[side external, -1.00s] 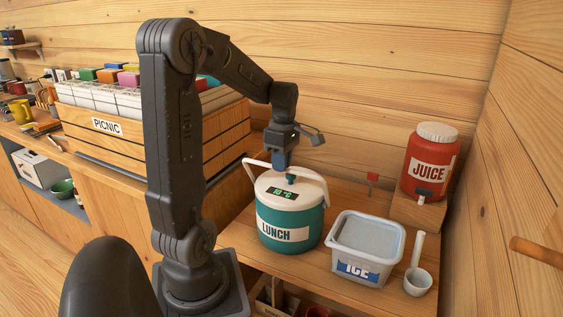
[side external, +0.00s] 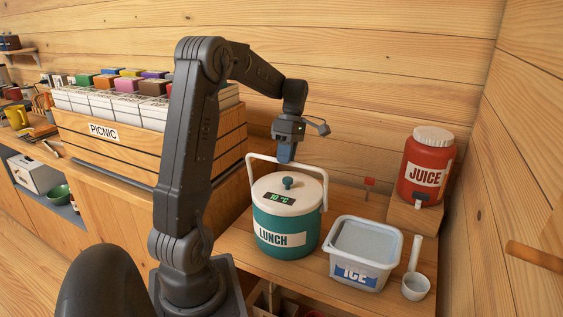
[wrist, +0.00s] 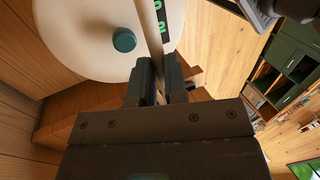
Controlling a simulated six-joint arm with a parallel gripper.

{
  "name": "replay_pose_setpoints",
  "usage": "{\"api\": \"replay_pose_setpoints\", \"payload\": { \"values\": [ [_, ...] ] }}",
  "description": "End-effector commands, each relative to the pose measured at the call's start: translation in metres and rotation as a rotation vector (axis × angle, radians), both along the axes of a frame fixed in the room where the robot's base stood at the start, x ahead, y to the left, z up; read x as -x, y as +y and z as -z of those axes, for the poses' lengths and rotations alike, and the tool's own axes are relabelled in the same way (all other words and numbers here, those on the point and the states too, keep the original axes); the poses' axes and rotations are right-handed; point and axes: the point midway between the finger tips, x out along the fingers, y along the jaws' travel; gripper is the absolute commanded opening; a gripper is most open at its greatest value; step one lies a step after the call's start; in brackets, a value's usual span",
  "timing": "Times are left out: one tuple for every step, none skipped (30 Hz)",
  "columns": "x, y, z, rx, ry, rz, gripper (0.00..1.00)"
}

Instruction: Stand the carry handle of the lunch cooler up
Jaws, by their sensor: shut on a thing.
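The lunch cooler (side external: 283,235) is a teal tub with a white lid, a blue-grey knob and a small green display. It stands on the wooden counter. Its white carry handle (side external: 262,157) rises above the lid and looks close to upright. My gripper (side external: 286,158) is above the lid, shut on the handle's top bar. In the wrist view the handle (wrist: 152,30) runs between the fingers of my gripper (wrist: 160,75), across the white lid (wrist: 75,45) beside the knob. Part of the bar is hidden by the fingers.
A tub labelled ICE (side external: 361,268) and a white scoop (side external: 415,283) stand right of the cooler. A red juice jug (side external: 425,170) sits on a wooden block behind them. A picnic crate (side external: 150,150) is at the left.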

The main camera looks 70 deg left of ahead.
Motion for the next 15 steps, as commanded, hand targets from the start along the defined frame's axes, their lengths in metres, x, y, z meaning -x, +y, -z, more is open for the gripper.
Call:
{"api": "replay_pose_setpoints", "payload": {
  "values": [
    [-0.004,0.004,0.000,-0.002,-0.002,0.000,0.00],
    [-0.006,0.006,0.000,-0.002,-0.002,0.000,0.00],
    [-0.009,0.009,-0.001,-0.002,-0.002,0.000,0.00],
    [-0.010,0.011,0.000,-0.002,-0.002,0.000,0.00],
    [-0.012,0.012,0.000,-0.002,-0.002,0.000,0.00],
    [-0.014,0.014,0.000,-0.004,-0.003,0.000,0.00],
    [-0.016,0.016,0.000,-0.004,-0.003,0.000,0.00],
    [-0.017,0.017,0.000,-0.003,-0.003,0.000,0.00],
    [-0.018,0.018,0.000,-0.003,-0.003,0.000,0.00],
    [-0.019,0.019,0.000,-0.004,-0.003,0.000,0.00],
    [-0.020,0.020,0.000,-0.004,-0.003,0.000,0.00],
    [-0.021,0.021,0.001,-0.004,-0.003,0.000,0.00],
    [-0.021,0.021,0.001,-0.004,-0.003,0.000,0.00],
    [-0.022,0.022,0.001,-0.004,-0.003,0.000,0.00],
    [-0.022,0.023,0.001,-0.004,-0.003,0.000,0.00]
  ]
}}
